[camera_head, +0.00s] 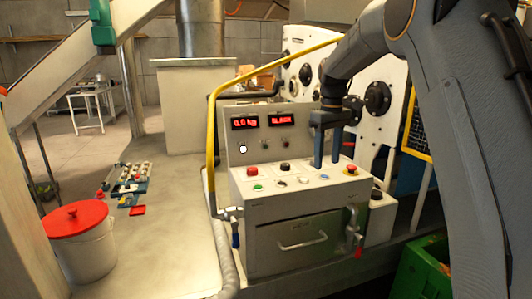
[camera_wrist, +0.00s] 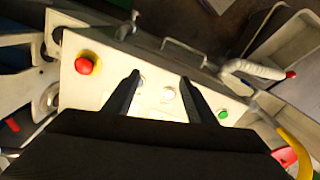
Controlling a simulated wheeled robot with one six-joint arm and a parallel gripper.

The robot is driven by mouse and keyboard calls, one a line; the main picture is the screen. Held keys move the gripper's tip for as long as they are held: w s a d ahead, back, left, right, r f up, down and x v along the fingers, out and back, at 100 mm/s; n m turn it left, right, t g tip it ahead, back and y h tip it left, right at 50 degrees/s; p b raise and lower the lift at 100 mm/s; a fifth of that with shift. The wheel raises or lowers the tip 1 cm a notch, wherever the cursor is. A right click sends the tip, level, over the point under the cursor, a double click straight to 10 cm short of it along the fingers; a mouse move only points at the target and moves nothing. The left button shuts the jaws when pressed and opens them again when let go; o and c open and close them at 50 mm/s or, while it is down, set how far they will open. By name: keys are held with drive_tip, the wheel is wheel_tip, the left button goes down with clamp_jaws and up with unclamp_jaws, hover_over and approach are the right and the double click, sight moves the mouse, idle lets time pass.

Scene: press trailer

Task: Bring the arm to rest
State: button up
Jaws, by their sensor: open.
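My gripper (camera_head: 328,148) is open and empty, pointing down over the sloped button panel of the grey control console (camera_head: 275,218). In the wrist view its two dark fingers (camera_wrist: 158,95) stand apart, with pale buttons on the panel showing between them. A red mushroom button on a yellow base (camera_head: 351,170) is to the right of the fingers in the head view; it is at the left in the wrist view (camera_wrist: 84,66). A green button (camera_head: 258,187) is at the panel's left. I cannot tell whether the fingertips touch the panel.
A yellow pipe (camera_head: 211,130) rises beside the console on the left. Red-lit displays (camera_head: 245,123) stand behind the panel. A white bucket with a red lid (camera_head: 80,235) is at left. A green crate (camera_head: 420,270) is at lower right. A white flanged machine (camera_head: 300,65) stands behind.

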drive_tip(key=s+f+m, duration=0.2)
drive_tip(key=s+f, duration=0.3)
drive_tip(key=s, duration=0.6)
drive_tip(key=s+f+m, duration=0.2)
drive_tip(key=s+f, duration=0.4)
drive_tip(key=s, duration=0.5)
drive_tip(key=s+f+m+t, duration=0.1)
drive_tip(key=s+f, duration=0.4)
drive_tip(key=s, duration=0.7)
drive_tip(key=shift+d+f+m, duration=0.2)
drive_tip(key=shift+m, duration=0.6)
